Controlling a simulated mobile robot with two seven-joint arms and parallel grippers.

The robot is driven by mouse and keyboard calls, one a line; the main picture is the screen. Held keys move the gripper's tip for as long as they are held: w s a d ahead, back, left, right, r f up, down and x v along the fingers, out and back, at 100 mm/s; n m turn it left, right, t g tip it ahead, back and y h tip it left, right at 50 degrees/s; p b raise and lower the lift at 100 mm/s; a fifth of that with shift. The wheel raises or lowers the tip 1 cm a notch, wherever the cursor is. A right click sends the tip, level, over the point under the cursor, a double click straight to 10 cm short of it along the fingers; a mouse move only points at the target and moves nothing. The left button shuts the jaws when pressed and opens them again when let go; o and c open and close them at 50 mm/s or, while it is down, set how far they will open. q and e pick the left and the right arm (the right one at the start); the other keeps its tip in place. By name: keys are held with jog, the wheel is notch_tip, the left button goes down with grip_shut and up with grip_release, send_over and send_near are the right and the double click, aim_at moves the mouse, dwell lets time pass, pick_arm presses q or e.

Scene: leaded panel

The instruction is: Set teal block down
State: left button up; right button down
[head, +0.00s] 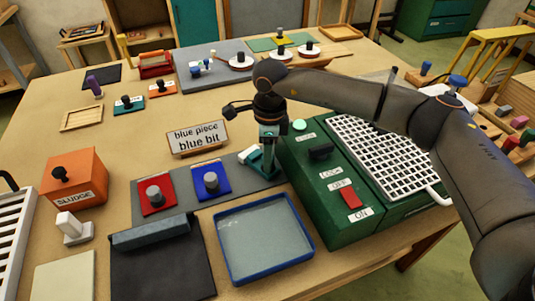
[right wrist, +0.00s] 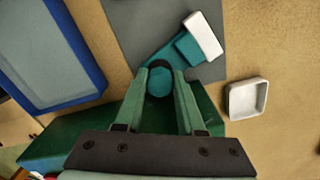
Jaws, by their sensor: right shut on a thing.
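The teal block (right wrist: 187,50) has a round teal knob (right wrist: 159,82) and a white piece (right wrist: 203,36) at its far end. My right gripper (right wrist: 160,88) is shut on the knob, with one finger on each side. In the head view, my right gripper (head: 269,139) points down over the right end of the grey mat (head: 226,163), and the teal block (head: 261,164) is under it, partly hidden by the fingers. I cannot tell whether the block touches the mat. My left gripper is not in view.
Red (head: 157,205) and blue (head: 211,190) plates with grey knobs are on the mat's left part. A green machine (head: 305,174) stands close at the right. A blue-rimmed tray (head: 222,272) lies in front. A sign (head: 198,139) stands behind the mat.

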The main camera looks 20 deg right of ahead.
jog(key=shift+f, duration=0.15)
jog(key=c, duration=0.5)
grip_release()
notch_tip(320, 180, up, 12)
jog(key=shift+d+r+b, duration=0.1)
jog(key=shift+r+b, duration=0.15)
jog(key=shift+b, duration=0.5)
